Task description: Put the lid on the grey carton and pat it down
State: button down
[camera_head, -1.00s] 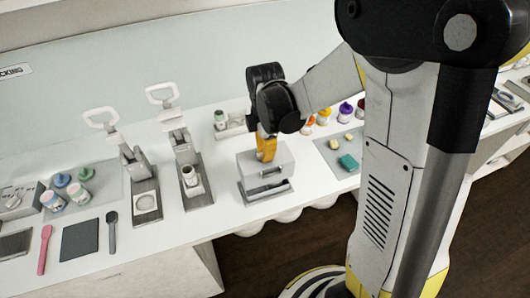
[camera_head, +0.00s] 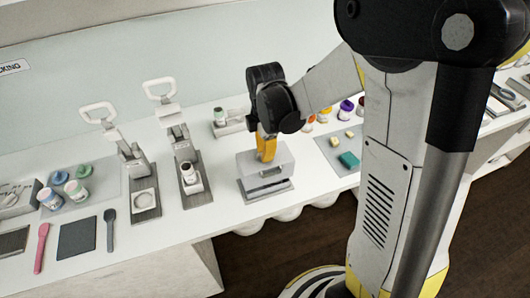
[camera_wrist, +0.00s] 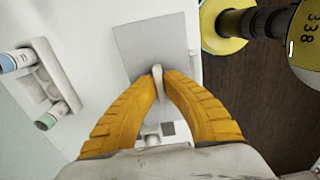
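A grey box-shaped piece (camera_head: 262,162) stands at the middle of the counter in the head view. My gripper (camera_head: 266,158) points down onto the top of this piece. In the wrist view its yellow fingers (camera_wrist: 158,78) close on a thin pale upright piece, like a handle, above a flat grey surface (camera_wrist: 150,40). The carton's inside is hidden.
Two lever presses (camera_head: 126,155) (camera_head: 182,150) stand left of the carton, the nearer one holding a small jar (camera_head: 191,173). The counter's front edge is close to the carton.

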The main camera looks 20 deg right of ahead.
jog(key=shift+f+b, duration=1.1)
jog(key=shift+f, duration=0.25)
jog(key=shift+f+b, duration=0.2)
jog(key=shift+b, duration=0.1)
jog(key=shift+f+b, duration=0.3)
jog(key=shift+b, duration=0.05)
jog(key=shift+f+b, duration=0.35)
jog(key=shift+b, duration=0.05)
dwell(0.6)
jog(key=shift+c, duration=1.4)
grip_release()
jog(key=shift+r, duration=0.15)
